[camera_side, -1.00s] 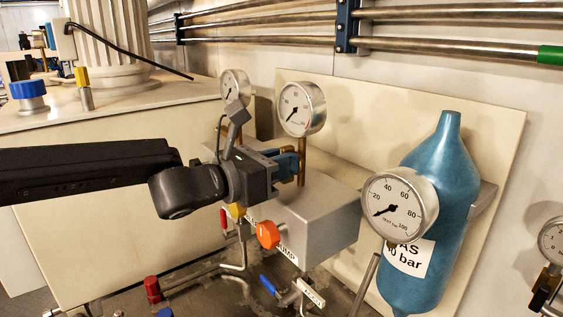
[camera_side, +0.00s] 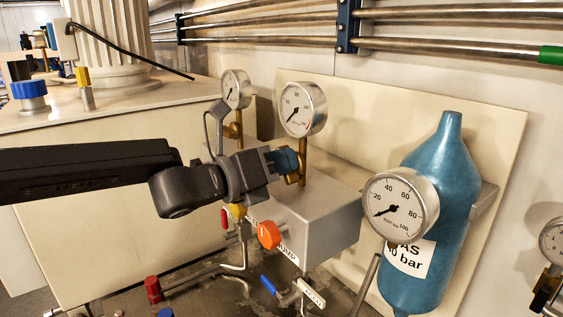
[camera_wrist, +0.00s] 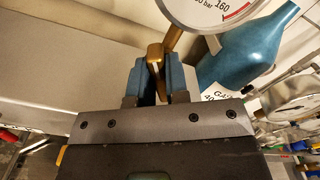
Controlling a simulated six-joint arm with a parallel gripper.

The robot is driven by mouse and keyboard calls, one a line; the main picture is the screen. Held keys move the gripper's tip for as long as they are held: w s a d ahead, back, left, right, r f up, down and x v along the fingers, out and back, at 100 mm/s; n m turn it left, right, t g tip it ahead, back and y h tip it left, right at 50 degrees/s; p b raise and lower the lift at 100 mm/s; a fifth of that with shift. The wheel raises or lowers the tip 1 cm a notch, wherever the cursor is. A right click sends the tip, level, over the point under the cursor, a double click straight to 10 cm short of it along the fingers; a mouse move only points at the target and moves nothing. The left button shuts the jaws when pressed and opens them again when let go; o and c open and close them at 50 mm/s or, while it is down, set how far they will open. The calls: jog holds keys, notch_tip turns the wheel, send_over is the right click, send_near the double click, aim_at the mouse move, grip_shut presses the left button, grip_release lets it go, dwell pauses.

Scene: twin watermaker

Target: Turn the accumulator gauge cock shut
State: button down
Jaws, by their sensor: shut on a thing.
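My gripper (camera_side: 289,161) has two blue fingers and is shut on a small brass cock handle (camera_wrist: 156,56). The handle stands between the fingers (camera_wrist: 159,82) in the wrist view. In the side view the fingers hide most of the handle. The cock sits on the brass stem (camera_side: 302,160) below a round white pressure gauge (camera_side: 302,108), above the grey block (camera_side: 315,222). In the wrist view the gauge (camera_wrist: 208,8) is cut off at the top. I cannot tell exactly how far the cock is turned.
A second gauge (camera_side: 236,90) on a brass stem stands behind my wrist. A blue bottle (camera_side: 440,190) with a gauge (camera_side: 399,207) stands to the right. An orange knob (camera_side: 269,235) and a blue lever (camera_side: 268,285) are below my gripper.

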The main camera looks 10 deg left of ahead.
jog(key=n, duration=0.5)
jog(key=shift+w+a+f+n, duration=0.1)
jog(key=shift+f+n, duration=0.05)
jog(key=shift+n, duration=0.15)
jog(key=n, duration=0.5)
jog(key=shift+f+n, duration=0.2)
jog(key=shift+n, duration=0.1)
jog(key=c, duration=1.1)
grip_release()
jog(key=shift+a, duration=0.15)
jog(key=v, duration=1.3)
jog(key=shift+s+a, duration=0.2)
jog(key=shift+s, duration=0.1)
